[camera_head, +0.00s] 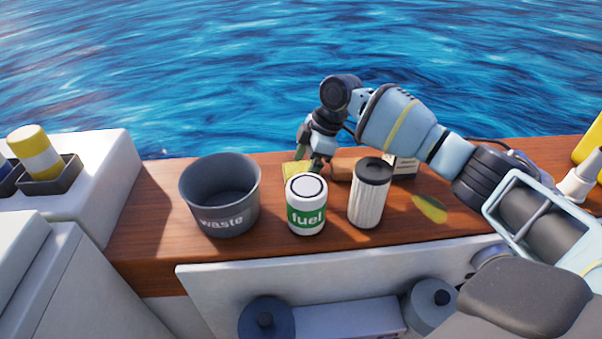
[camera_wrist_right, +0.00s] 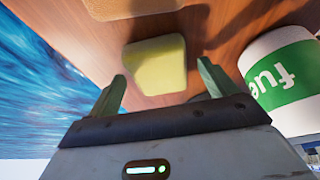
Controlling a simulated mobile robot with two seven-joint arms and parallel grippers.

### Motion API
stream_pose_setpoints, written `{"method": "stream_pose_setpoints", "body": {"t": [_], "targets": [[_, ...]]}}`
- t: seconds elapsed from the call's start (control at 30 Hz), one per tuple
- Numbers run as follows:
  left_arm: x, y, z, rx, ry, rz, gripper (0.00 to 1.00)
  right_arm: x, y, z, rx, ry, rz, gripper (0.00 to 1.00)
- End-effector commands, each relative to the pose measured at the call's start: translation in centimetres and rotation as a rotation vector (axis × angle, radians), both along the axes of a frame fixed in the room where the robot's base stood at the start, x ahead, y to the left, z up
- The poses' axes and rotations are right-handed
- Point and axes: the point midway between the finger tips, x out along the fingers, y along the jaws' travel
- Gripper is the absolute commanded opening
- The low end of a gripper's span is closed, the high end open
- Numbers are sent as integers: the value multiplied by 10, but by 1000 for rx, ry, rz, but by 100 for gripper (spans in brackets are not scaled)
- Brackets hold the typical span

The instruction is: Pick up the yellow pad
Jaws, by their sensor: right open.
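The yellow pad (camera_wrist_right: 157,65) lies on the wooden shelf, seen in the right wrist view between and just ahead of my right gripper's fingers. In the head view the yellow pad (camera_head: 293,173) shows partly behind the fuel can. My right gripper (camera_head: 311,160) points down over it; in the right wrist view its green fingertips (camera_wrist_right: 162,85) are apart, with nothing held between them. Whether the fingers reach down beside the pad cannot be told. My left gripper is not in view.
The white and green fuel can (camera_head: 306,205) stands close to my right gripper, also in the wrist view (camera_wrist_right: 285,80). A white ribbed filter (camera_head: 369,195), a grey waste bin (camera_head: 219,195), a brown block (camera_head: 343,170) and a yellow-green leaf-shaped piece (camera_head: 429,209) share the wooden shelf (camera_head: 150,215).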

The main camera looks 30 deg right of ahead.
Motion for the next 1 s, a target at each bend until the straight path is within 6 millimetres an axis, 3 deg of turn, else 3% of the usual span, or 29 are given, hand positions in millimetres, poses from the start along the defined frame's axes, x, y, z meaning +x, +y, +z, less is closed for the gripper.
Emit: {"method": "stream_pose_setpoints", "body": {"t": [0.27,0.67,1.0], "targets": [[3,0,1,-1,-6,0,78,1,2,-4,1,-1,0,85],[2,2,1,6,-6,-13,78,1,2,-3,1,-1,0,36],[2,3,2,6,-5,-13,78,1,2,8,2,-4,0,36]]}}
